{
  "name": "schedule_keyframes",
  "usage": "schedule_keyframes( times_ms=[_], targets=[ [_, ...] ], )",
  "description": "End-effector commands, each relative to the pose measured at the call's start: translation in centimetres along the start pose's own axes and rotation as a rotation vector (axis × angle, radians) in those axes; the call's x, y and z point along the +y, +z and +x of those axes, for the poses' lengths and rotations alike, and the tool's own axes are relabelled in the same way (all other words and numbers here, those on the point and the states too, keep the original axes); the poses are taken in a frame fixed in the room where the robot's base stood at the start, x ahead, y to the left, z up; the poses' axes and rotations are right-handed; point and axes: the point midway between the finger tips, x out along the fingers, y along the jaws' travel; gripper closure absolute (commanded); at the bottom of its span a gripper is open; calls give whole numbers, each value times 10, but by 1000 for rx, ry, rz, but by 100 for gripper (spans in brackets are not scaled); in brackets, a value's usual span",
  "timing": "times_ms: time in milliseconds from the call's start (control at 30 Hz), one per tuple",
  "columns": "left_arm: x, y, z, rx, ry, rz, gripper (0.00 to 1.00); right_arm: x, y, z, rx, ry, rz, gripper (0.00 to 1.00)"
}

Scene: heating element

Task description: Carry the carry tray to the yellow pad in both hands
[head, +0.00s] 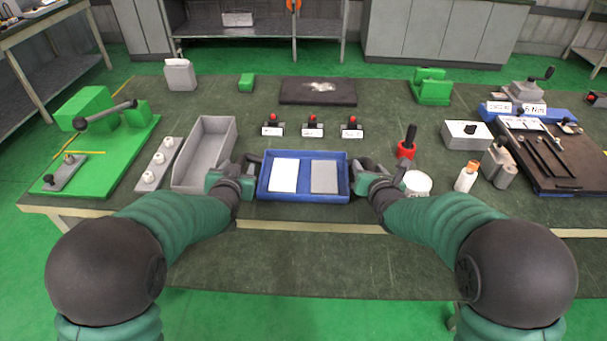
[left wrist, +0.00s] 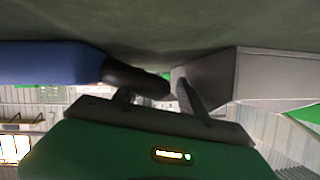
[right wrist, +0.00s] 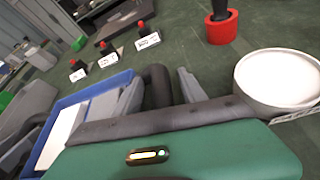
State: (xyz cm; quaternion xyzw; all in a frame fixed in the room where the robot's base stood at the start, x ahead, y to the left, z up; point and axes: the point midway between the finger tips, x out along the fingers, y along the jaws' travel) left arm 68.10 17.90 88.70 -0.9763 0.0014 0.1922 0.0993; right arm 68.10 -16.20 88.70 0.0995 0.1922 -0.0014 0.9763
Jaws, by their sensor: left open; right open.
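The blue carry tray (head: 304,197) sits at the table's front edge, with a white plate (head: 284,175) and a grey plate (head: 324,177) in it. My left gripper (head: 248,163) is open at the tray's left end; the left wrist view shows the tray's blue side (left wrist: 50,62) beside its fingers. My right gripper (head: 364,168) is open at the right end; the tray's rim (right wrist: 95,88) shows beside its fingers in the right wrist view. I cannot tell if either gripper touches the tray. I cannot make out a yellow pad.
A grey bin (head: 190,186) stands close left of my left gripper, and a white round container (head: 417,182) close right of my right gripper. Several labelled red-topped buttons (head: 313,127) stand behind the tray. A green board (head: 105,175) lies at the left.

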Motion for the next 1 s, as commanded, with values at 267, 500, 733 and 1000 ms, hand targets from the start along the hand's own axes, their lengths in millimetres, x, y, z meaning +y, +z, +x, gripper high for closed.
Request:
schedule_keyframes(
  times_ms=[267,500,733,1000],
  targets=[
    [0,0,0,-1,1,0,71,0,0,0,1,-1,0,71],
    [1,0,0,-1,1,0,100,0,0,0,1,-1,0,100],
    [0,0,0,-1,0,0,100,0,0,0,1,-1,0,100],
    [0,0,0,-1,0,0,100,0,-1,0,1,0,0,100]
  ],
)
